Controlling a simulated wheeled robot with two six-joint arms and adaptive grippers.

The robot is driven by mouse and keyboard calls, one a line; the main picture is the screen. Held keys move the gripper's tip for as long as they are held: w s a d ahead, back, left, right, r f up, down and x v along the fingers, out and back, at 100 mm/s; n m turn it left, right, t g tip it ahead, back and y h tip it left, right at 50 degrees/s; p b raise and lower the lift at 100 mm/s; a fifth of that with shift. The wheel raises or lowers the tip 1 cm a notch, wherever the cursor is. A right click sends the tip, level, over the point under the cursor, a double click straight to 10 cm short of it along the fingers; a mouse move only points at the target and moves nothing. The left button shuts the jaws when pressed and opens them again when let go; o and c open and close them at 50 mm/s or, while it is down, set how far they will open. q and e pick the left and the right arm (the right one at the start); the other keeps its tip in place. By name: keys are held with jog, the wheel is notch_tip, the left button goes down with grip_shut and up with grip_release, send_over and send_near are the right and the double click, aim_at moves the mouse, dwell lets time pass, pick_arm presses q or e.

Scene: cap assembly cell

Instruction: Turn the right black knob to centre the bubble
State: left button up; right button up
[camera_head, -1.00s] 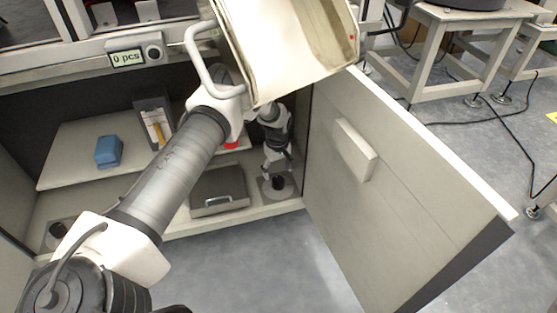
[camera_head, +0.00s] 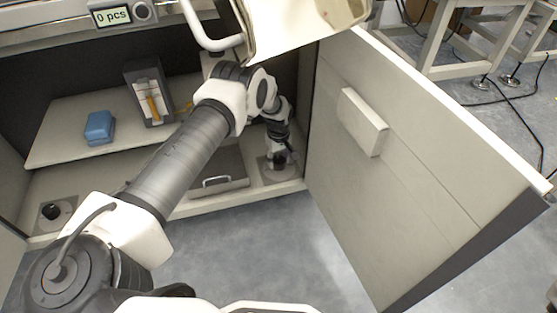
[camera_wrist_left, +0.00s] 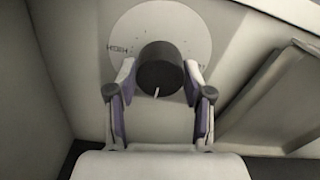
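The right black knob (camera_head: 281,160) sits on a round grey plate at the right end of the cabinet floor, beside the open door. My left gripper (camera_head: 277,154) has come down over it and partly hides it in the head view. In the left wrist view, the knob (camera_wrist_left: 161,68) with its white pointer mark lies between the two fingers of my left gripper (camera_wrist_left: 160,78). The fingers are apart, one on each side, with narrow gaps to the knob. The dial plate (camera_wrist_left: 160,24) has lettering at its left. I cannot make out a bubble. My right gripper is not in view.
A second black knob (camera_head: 51,212) sits at the left. A dark lid with a handle (camera_head: 215,182) lies left of the right knob. A blue block (camera_head: 99,128) and an upright holder (camera_head: 149,97) stand on the shelf. The open door (camera_head: 415,185) bounds the right side.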

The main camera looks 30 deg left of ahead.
pick_arm(q)
jog(key=c, duration=0.3)
jog(key=shift+c, duration=0.2)
jog(key=shift+m, duration=0.5)
jog(key=m, duration=0.4)
jog(key=shift+d+m, duration=0.1)
jog(key=shift+m, duration=0.2)
jog(key=m+b, duration=0.1)
jog(key=m, duration=0.5)
jog(key=shift+d, duration=0.1)
jog(key=o, duration=1.2)
jog(key=shift+f, duration=0.1)
jog(key=shift+c, duration=0.2)
